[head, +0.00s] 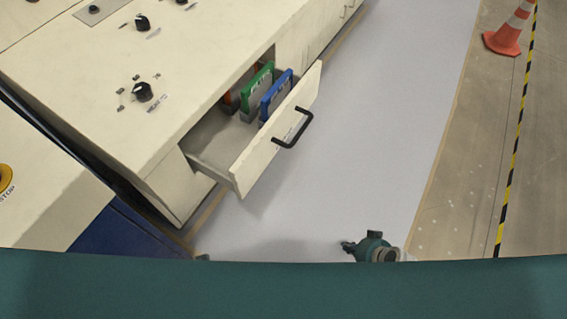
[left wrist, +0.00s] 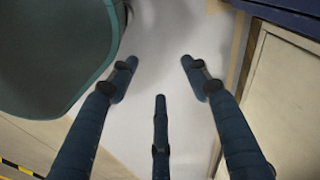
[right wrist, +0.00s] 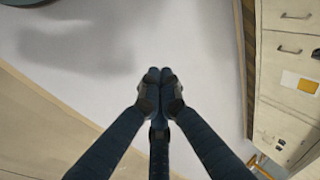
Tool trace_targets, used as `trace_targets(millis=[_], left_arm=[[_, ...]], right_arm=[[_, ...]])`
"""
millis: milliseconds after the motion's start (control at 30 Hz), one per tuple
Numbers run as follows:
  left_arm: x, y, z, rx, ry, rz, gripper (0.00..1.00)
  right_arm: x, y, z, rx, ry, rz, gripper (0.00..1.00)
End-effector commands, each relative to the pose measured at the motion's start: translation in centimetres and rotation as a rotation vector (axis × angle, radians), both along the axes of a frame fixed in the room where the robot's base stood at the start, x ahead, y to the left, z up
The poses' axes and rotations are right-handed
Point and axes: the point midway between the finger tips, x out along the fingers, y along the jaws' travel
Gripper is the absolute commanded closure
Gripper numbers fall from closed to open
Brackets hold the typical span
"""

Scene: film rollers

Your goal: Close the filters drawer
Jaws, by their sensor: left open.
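The filters drawer (head: 252,160) stands pulled out of the cream cabinet in the head view. Its front panel has a black bar handle (head: 295,130). Inside are upright blue (head: 275,97), green (head: 256,90) and orange (head: 233,97) framed filters. My right gripper (head: 368,246) shows partly at the bottom, apart from the drawer and nearer to me. In the right wrist view its fingers (right wrist: 160,80) are together with nothing between them. In the left wrist view my left gripper (left wrist: 158,72) has its fingers spread and empty. Neither gripper touches the drawer.
The cabinet top (head: 190,60) carries black knobs (head: 142,92). A yellow stop button (head: 5,178) sits on the unit at left. The pale floor strip (head: 385,120) right of the drawer is clear. A traffic cone (head: 507,32) stands at the far right beside striped tape (head: 514,150).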

Motion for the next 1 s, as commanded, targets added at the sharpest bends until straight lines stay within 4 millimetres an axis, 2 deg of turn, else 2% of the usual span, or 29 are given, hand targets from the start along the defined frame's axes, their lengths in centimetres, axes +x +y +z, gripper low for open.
trace_targets(millis=[33,100,167,200,267,300,400,500,600,733,867,1000], left_arm=[[1.5,-0.2,-1.2,-0.002,-0.02,0.003,0.52],[2.9,-0.4,-0.2,-0.005,-0.035,0.006,0.52],[4.0,-0.6,0.8,-0.006,-0.05,0.008,0.52],[4.5,-0.6,1.5,-0.007,-0.058,0.01,0.52],[5.1,-0.6,2.8,-0.008,-0.072,0.012,0.52],[5.2,-0.6,3.6,-0.008,-0.08,0.014,0.52],[5.2,-0.5,5.8,-0.009,-0.099,0.017,0.52],[4.7,-0.4,7.8,-0.01,-0.115,0.019,0.52],[4.2,-0.3,9.2,-0.009,-0.123,0.02,0.52],[3.8,-0.2,10.3,-0.009,-0.126,0.021,0.52],[3.8,-0.2,10.5,-0.009,-0.126,0.021,0.52],[3.8,-0.2,10.5,-0.009,-0.126,0.021,0.52]], right_arm=[[3.2,0.6,-0.5,0.08,-0.046,-0.042,1.0],[7.1,1.9,1.9,0.21,-0.103,-0.085,1.0],[10.0,3.0,4.6,0.325,-0.154,-0.105,1.0],[11.6,3.8,6.6,0.402,-0.188,-0.107,1.0],[13.5,5.0,10.0,0.519,-0.239,-0.098,1.0],[14.5,5.8,12.4,0.594,-0.273,-0.082,1.0],[15.3,7.6,18.3,0.764,-0.343,-0.017,1.0],[14.7,8.8,23.3,0.887,-0.395,0.059,1.0],[13.8,9.7,26.7,0.968,-0.424,0.121,1.0],[13.1,10.2,28.9,1.012,-0.439,0.158,1.0],[13.5,11.2,29.3,1.02,-0.441,0.162,1.0],[14.8,13.3,29.4,1.021,-0.442,0.161,1.0]])
